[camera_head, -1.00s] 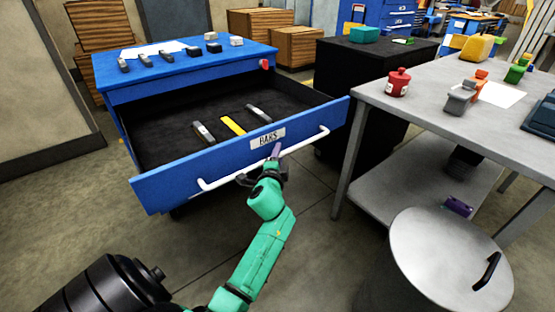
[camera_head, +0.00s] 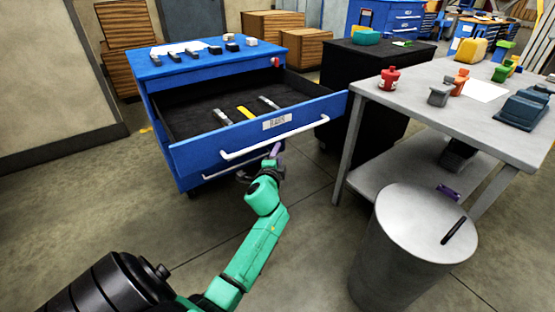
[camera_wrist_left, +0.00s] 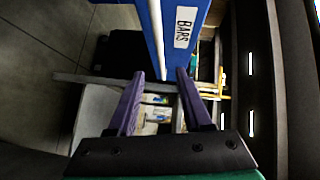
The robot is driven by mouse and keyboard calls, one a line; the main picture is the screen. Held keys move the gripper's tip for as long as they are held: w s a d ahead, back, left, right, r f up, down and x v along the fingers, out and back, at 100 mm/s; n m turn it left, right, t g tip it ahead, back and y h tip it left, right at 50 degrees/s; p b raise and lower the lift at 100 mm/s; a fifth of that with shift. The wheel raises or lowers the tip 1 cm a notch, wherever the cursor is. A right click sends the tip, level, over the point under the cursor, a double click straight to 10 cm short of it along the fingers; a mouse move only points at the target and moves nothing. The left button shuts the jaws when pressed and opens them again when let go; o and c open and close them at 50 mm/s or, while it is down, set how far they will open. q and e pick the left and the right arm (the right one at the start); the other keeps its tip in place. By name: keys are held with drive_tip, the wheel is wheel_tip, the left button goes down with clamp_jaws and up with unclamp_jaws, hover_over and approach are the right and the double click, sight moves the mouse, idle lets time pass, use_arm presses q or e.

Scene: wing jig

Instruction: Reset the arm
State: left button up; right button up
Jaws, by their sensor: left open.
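My left arm is green and reaches up from the lower middle of the head view. Its gripper (camera_head: 270,160) is open and empty, with purple fingers in front of the blue drawer. The open drawer (camera_head: 235,145) has a white bar handle (camera_head: 275,137) and a label on its front. In the left wrist view, the two purple fingers (camera_wrist_left: 160,82) stand apart, with the drawer front and its BARS label (camera_wrist_left: 185,27) beyond them. No handle is held between them. My right gripper is out of view.
The drawer holds several bars (camera_head: 245,112). A grey table (camera_head: 450,115) with small coloured items stands to the right, and a grey bin (camera_head: 400,260) stands below it. A black cabinet (camera_head: 370,75) is behind. Floor is open left of my arm.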

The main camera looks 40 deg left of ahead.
use_arm(q)
drive_tip(key=shift+w+a, duration=0.1)
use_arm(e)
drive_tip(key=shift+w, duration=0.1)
use_arm(q)
drive_tip(key=shift+f, duration=0.15)
